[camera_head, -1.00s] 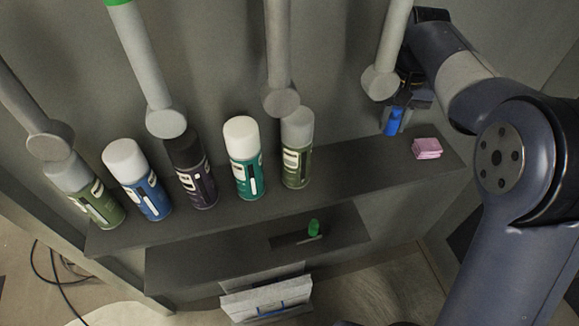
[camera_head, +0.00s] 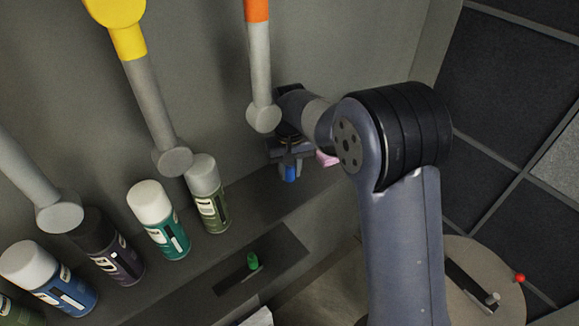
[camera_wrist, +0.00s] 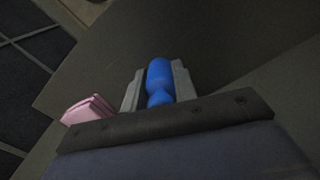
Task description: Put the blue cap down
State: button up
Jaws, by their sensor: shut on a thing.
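The blue cap (camera_head: 290,174) is at the tips of my gripper (camera_head: 290,163), over the right part of the dark upper shelf (camera_head: 262,200). In the wrist view the blue cap (camera_wrist: 159,80) sits between the two grey fingers of my gripper (camera_wrist: 158,88), which are shut on it. It has a rounded body with a narrower neck toward the palm. I cannot tell whether the cap touches the shelf.
A pink block (camera_head: 327,158) lies just right of my gripper. Several spray cans, such as the olive one (camera_head: 208,195) and the teal one (camera_head: 160,222), stand to the left. A green piece (camera_head: 252,261) is on the lower shelf. Grey hanging rods (camera_head: 262,75) end above the shelf.

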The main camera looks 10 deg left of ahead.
jog(key=shift+f, duration=0.1)
jog(key=o, duration=0.9)
jog(key=shift+o, duration=0.2)
